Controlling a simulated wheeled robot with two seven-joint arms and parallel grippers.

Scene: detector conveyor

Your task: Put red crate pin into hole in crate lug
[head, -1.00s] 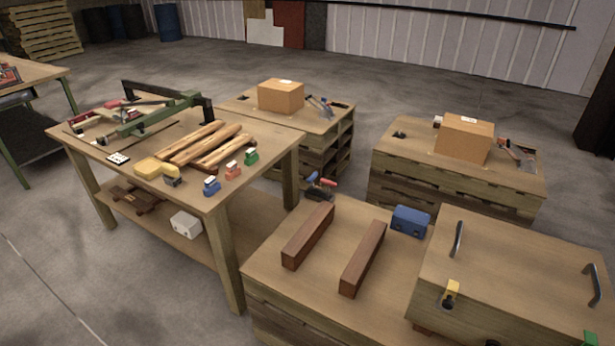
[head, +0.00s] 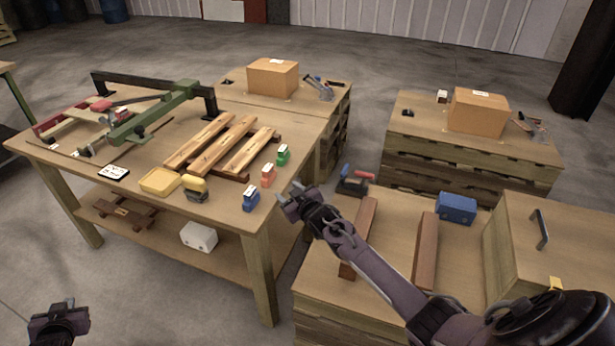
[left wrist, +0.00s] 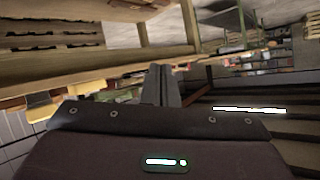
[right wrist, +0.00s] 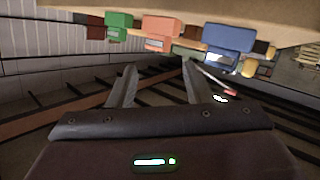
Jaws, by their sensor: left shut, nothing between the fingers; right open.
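The piece I take for the red crate pin (head: 267,176) is a small red-orange block with a white patch. It stands near the work table's right edge, between a blue and a green one; it also shows at the top of the right wrist view (right wrist: 160,28). My right gripper (head: 290,191) is open and empty, just right of these pieces and apart from them. My left gripper (head: 55,308) is shut and empty at the lower left, away from the table. A yellow fitting (head: 555,284), perhaps the crate lug, shows partly behind my right arm. Its hole is hidden.
The blue piece (head: 251,198) and green piece (head: 283,154) stand close beside the red one. Wooden slats (head: 215,147) and a yellow tray (head: 159,181) lie on the table. Brown bars (head: 426,250) and a blue box (head: 457,208) lie beside the large crate (head: 520,215).

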